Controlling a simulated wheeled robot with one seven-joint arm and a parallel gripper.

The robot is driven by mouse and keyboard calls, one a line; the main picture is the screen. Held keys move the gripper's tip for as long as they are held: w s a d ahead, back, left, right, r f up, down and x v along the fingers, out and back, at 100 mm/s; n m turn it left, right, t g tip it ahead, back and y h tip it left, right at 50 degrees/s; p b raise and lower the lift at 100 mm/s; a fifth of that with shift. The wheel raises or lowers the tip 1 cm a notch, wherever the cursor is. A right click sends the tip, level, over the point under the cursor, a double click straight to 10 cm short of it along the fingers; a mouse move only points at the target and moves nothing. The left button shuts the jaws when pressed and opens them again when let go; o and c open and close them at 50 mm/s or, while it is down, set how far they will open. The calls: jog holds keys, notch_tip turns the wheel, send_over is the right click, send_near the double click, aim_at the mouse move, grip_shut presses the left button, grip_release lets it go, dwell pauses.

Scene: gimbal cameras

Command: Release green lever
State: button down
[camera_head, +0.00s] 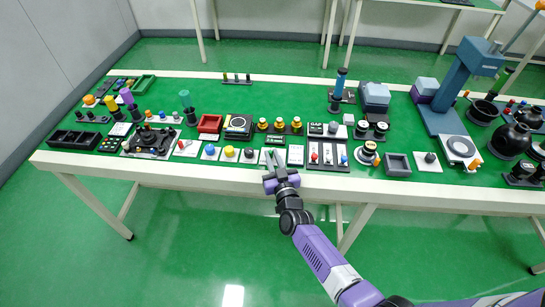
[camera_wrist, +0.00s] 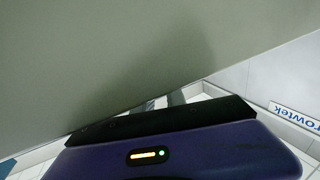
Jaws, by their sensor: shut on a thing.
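My gripper (camera_head: 275,172) is at the front edge of the green-topped table, right at a small pale plate (camera_head: 265,157) in the front row of controls. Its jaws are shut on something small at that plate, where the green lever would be. The lever is hidden by the jaws and too small to make out in the head view. The wrist view shows my purple gripper body with a dark bar, but neither fingertips nor lever.
To the left are plates with a yellow button (camera_head: 229,151) and a blue button (camera_head: 210,150). To the right stand a pale plate (camera_head: 296,155) and a panel of toggle switches (camera_head: 328,158). Yellow-topped knobs (camera_head: 280,124) stand behind. Floor in front is clear.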

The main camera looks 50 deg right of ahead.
jog(key=shift+w+a+r+m+g+h+p, duration=0.3)
jog(key=shift+r+h+p, duration=0.1)
jog(key=shift+p, duration=0.6)
jog(key=shift+w+h+p, duration=0.15)
jog(key=shift+h+p, duration=0.15)
jog(key=shift+p, duration=0.25)
jog(key=shift+w+a+f+m+g+h, duration=0.1)
jog(key=shift+w+f+m+g+h, duration=0.05)
jog(key=shift+m+g+h, duration=0.35)
jog(key=shift+w+a+f+m+g+h, duration=0.1)
jog(key=shift+m+g+h, duration=0.3)
jog(key=shift+m, duration=0.1)
jog(key=shift+w+m+g+h, duration=0.15)
jog(key=shift+m+g+h, duration=0.45)
jog(key=shift+g+h, duration=0.1)
jog(key=c, duration=1.4)
grip_release()
jog(key=shift+f, duration=0.1)
jog(key=shift+o, duration=0.2)
